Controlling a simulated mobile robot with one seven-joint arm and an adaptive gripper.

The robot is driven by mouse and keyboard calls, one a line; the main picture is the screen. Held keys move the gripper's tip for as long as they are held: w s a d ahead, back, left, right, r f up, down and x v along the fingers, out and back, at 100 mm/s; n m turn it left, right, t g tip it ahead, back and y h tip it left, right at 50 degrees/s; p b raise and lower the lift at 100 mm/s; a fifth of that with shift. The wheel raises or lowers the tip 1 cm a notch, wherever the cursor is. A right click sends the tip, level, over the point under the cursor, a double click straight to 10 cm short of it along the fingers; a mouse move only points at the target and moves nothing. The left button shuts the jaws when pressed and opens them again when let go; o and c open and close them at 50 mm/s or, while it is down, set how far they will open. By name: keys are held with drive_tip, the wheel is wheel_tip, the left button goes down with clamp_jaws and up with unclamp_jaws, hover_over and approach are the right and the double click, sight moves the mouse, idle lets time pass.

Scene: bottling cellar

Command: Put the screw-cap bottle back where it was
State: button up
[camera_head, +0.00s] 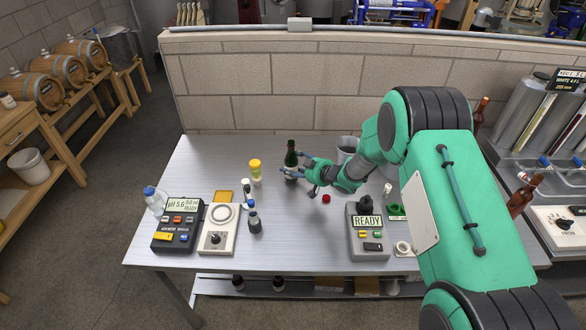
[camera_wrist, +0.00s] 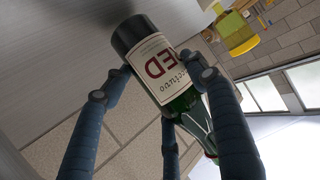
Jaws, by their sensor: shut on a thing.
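A dark green bottle (camera_head: 291,158) stands upright at the middle of the steel table (camera_head: 340,237). My gripper (camera_head: 294,170) is shut on it, reaching in from the right at its lower body. In the wrist view, my gripper's fingers (camera_wrist: 165,85) lie on both sides of the bottle (camera_wrist: 160,65), over its cream label with red letters. The bottle's dark base is close to the grey table surface; I cannot tell whether it touches. Its top is out of the wrist view and too small in the head view to tell the closure. A small red cap-like piece (camera_head: 326,198) lies nearby.
Small bottles (camera_head: 254,222), a pH meter (camera_head: 178,225) and a stirrer plate (camera_head: 217,233) fill the left front. A grey READY device (camera_head: 368,233) stands right. A block wall (camera_head: 262,85) rises behind. The centre front is clear.

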drive_tip(key=shift+f, duration=0.45)
drive_tip(key=shift+f, duration=0.2)
drive_tip(key=o, duration=1.5)
drive_tip(key=shift+r, duration=0.15)
drive_tip(key=shift+d, duration=0.1)
drive_tip(key=p+v, duration=0.2)
drive_tip(key=v, duration=1)
